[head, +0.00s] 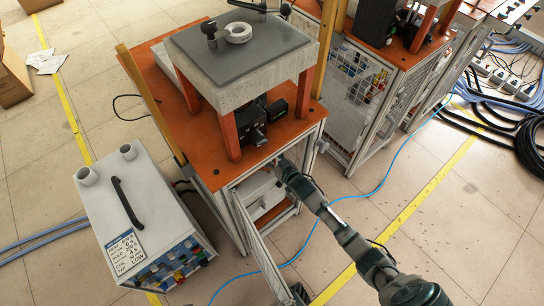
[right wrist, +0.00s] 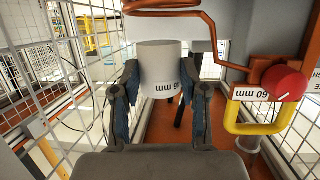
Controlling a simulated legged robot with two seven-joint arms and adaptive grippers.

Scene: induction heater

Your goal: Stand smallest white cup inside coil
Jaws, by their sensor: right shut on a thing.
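My right gripper (head: 281,166) reaches into the open front of the orange-topped cabinet in the head view. In the right wrist view this gripper (right wrist: 161,76) is shut on a white cup (right wrist: 160,60), one finger on each side. The cup carries a dark mm label that reads upside down. The copper coil (right wrist: 162,7) shows at the top edge, just past the cup, and is partly cut off. The cup looks apart from the coil's visible turns, but the depth is hard to judge.
Wire-mesh walls (right wrist: 80,90) stand close on both sides. A red knob (right wrist: 284,83) and a yellow bracket (right wrist: 236,118) with a 60 mm label are at right. The cabinet door (head: 262,252) hangs open.

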